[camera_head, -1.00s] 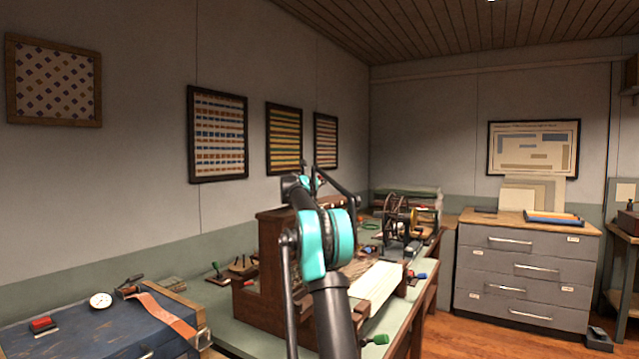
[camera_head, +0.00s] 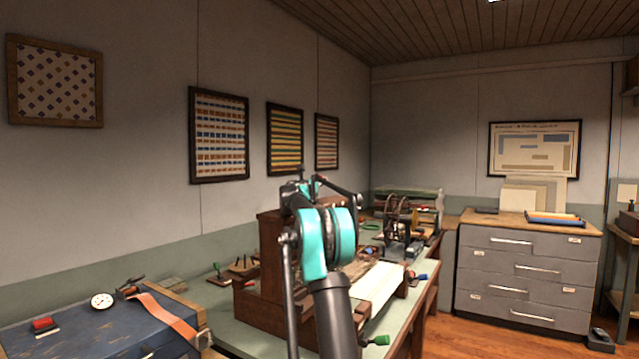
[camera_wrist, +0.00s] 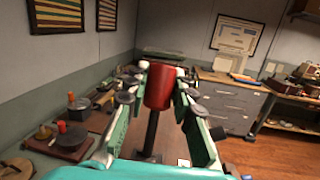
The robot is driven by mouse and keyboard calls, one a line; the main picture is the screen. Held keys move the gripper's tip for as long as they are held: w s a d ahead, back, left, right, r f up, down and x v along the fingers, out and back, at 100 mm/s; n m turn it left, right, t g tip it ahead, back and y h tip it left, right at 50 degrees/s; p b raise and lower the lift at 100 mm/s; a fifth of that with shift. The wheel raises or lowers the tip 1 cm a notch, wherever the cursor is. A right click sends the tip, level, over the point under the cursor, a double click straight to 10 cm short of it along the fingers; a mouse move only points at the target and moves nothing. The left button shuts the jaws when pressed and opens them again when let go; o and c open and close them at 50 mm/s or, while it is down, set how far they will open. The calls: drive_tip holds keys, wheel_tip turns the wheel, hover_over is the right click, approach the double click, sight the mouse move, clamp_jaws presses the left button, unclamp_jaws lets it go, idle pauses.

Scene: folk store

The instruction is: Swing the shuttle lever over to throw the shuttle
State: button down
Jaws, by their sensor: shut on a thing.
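In the wrist view a red cylindrical knob (camera_wrist: 159,88) tops a dark upright post (camera_wrist: 152,134), apparently the shuttle lever. My gripper (camera_wrist: 161,74) has its two green-padded fingers on either side of the knob and is shut on it. In the head view the dark wooden loom (camera_head: 270,252) with pale cloth or warp (camera_head: 378,285) stands on the bench, partly behind my arm. My gripper and the red knob are hidden there.
A blue chest (camera_head: 100,335) with a dial gauge (camera_head: 102,301) is at lower left. A wheeled winding device (camera_head: 398,222) stands farther along the bench. Grey drawers (camera_head: 525,275) stand at the back right. A green-knobbed handle (camera_head: 376,340) juts at the bench's near edge.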

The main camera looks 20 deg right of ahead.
drive_tip(key=c, duration=1.3)
unclamp_jaws()
drive_tip(key=shift+o, duration=0.2)
drive_tip(key=v, duration=1.2)
